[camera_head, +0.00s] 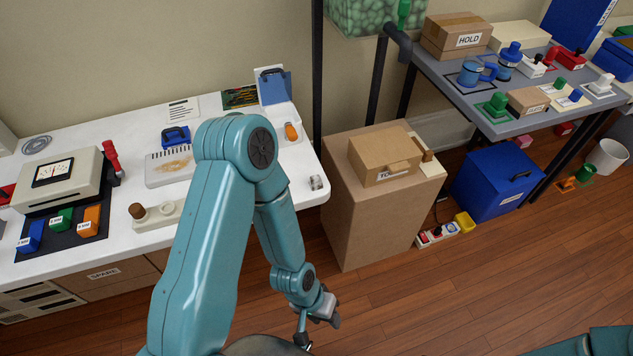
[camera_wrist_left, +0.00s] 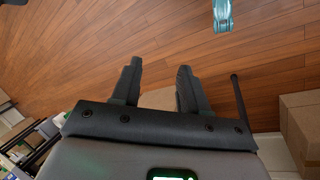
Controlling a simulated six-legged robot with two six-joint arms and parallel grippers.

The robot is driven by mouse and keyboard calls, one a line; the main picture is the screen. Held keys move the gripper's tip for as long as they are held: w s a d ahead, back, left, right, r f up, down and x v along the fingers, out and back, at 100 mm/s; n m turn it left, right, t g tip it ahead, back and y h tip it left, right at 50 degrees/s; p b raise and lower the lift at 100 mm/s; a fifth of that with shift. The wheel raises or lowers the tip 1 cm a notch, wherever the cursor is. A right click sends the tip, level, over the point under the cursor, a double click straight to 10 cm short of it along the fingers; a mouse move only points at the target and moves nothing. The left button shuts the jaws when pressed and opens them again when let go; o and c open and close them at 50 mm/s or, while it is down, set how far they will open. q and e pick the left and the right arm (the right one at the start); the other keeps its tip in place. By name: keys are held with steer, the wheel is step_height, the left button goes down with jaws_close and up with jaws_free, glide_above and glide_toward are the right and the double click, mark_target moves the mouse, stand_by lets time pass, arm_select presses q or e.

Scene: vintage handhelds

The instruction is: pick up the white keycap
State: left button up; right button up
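I cannot surely make out a white keycap. A small pale grey-white block (camera_head: 316,182) sits near the right front corner of the white table (camera_head: 205,108); it may be the keycap, but it is too small to tell. My left gripper (camera_head: 326,310) hangs low over the wooden floor, right of and below the table in the head view, well apart from that block. In the left wrist view its two dark fingers (camera_wrist_left: 159,70) stand apart. A tan surface (camera_wrist_left: 158,98) shows between and beyond them; nothing is gripped. My right gripper is out of view.
A meter box (camera_head: 60,178), coloured weights and a blue-handled tool (camera_head: 176,136) occupy the table. A cardboard box (camera_head: 384,155) rests on a brown pedestal (camera_head: 375,215) to the right. A grey shelf (camera_head: 470,95) holds several stamps. A blue bin (camera_head: 497,180) stands below. Front-right floor is largely clear.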

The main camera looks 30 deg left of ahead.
arm_select(q)
steer(key=shift+o, duration=1)
steer(key=w+a+r+n, duration=0.1)
steer(key=w+r, duration=0.2)
steer(key=w, duration=0.7)
steer(key=shift+w+a, duration=0.3)
steer(key=shift+a, duration=0.1)
steer(key=n+y+p, duration=0.1)
steer(key=n+y, duration=0.4)
steer(key=n, duration=0.2)
glide_toward(316, 178)
step_height(316, 178, down, 3)
steer(key=shift+w+f, duration=0.15)
steer(key=shift+f, duration=0.1)
steer(key=f, duration=0.1)
steer(key=f+p, duration=0.1)
steer(key=f, duration=0.3)
steer(key=shift+a+f, duration=0.15)
steer(key=shift+a, duration=0.2)
steer(key=shift+c, duration=0.3)
steer(key=c, duration=1)
steer(key=shift+t, duration=0.3)
steer(key=shift+c, duration=0.2)
